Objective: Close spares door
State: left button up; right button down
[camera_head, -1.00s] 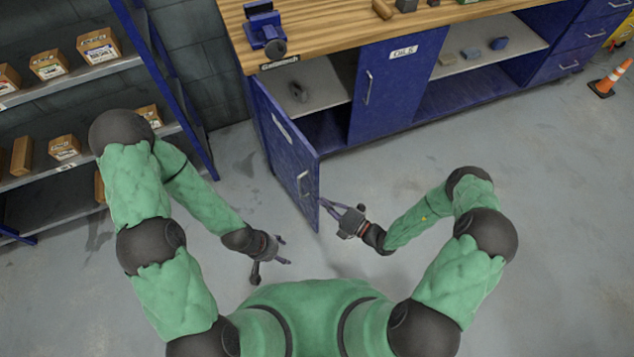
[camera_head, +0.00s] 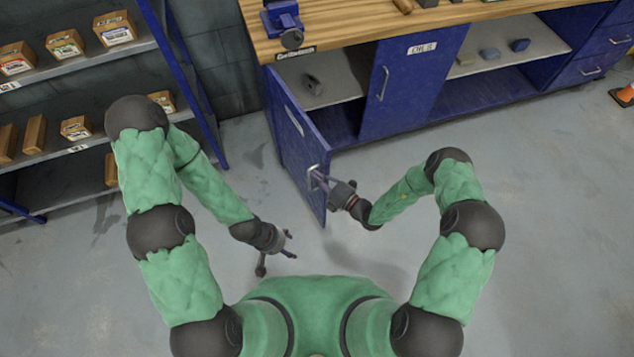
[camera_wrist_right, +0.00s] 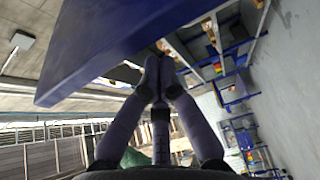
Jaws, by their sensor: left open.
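The spares door (camera_head: 293,150) is the blue left door of the workbench cabinet. It stands swung out toward me, with its light label too oblique to read. Its metal handle (camera_head: 311,181) is near the free edge. My right gripper (camera_head: 317,178) is at that edge, its fingers drawn together and seemingly on the handle; the exact contact is hidden. In the right wrist view, the fingertips (camera_wrist_right: 159,80) meet beside the blue door panel (camera_wrist_right: 120,35). My left gripper (camera_head: 288,246) is open and empty, left of the door's free end and nearer my body.
The workbench (camera_head: 345,28) has a wooden top with a blue vise (camera_head: 283,22) at its left end. A second blue door (camera_head: 412,80) beside the opening is closed. A grey item (camera_head: 312,84) lies on the inner shelf. Shelving (camera_head: 85,72) stands left; floor (camera_head: 530,220) at right is clear.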

jog(key=shift+w+d, duration=0.5)
jog(key=shift+d, duration=0.35)
jog(key=shift+d, duration=0.15)
